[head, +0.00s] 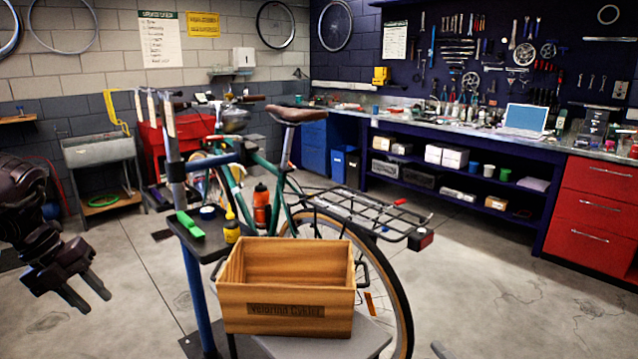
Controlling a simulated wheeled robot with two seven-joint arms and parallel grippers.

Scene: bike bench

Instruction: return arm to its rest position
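My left arm comes in from the left edge, and its dark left gripper (97,302) hangs in the air over the floor, left of the bike stand. Its two fingers point down and to the right with a gap between them, and nothing is between them. A small grey tip shows at the bottom edge right of the crate; I cannot tell what it belongs to. My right gripper cannot be made out.
A wooden crate (285,322) stands on a grey surface (372,338) in front. Behind it, a green bike (262,168) is at a blue stand with a small tray (212,246) holding a green brush (190,224) and a yellow bottle (231,228). Floor between gripper and stand is clear.

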